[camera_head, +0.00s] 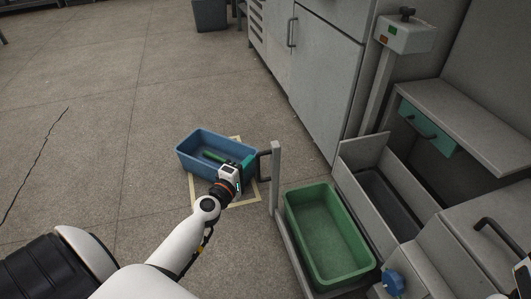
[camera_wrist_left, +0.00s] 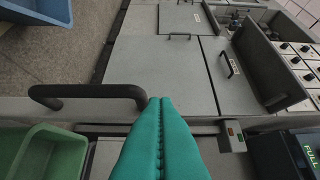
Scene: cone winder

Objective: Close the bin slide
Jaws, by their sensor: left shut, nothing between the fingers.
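The bin slide stands pulled out, its grey front panel (camera_head: 277,178) upright at the left end. A green bin (camera_head: 327,235) sits on the slide behind the panel; part of it shows in the left wrist view (camera_wrist_left: 45,152). A dark bar handle (camera_head: 265,165) sticks out from the panel, and in the left wrist view the handle (camera_wrist_left: 88,92) lies just beyond and left of the fingertips. My left gripper (camera_head: 249,160) is shut and empty beside the handle; I cannot tell if they touch. Part of my right gripper (camera_head: 522,277) shows at the right edge, fingertips hidden.
A blue bin (camera_head: 190,153) with a green item inside stands on the floor, within a tan marked outline, close behind my left gripper. Grey cabinets (camera_head: 318,70) line the back. A grey open compartment (camera_head: 375,190) is right of the green bin. The floor at left is clear.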

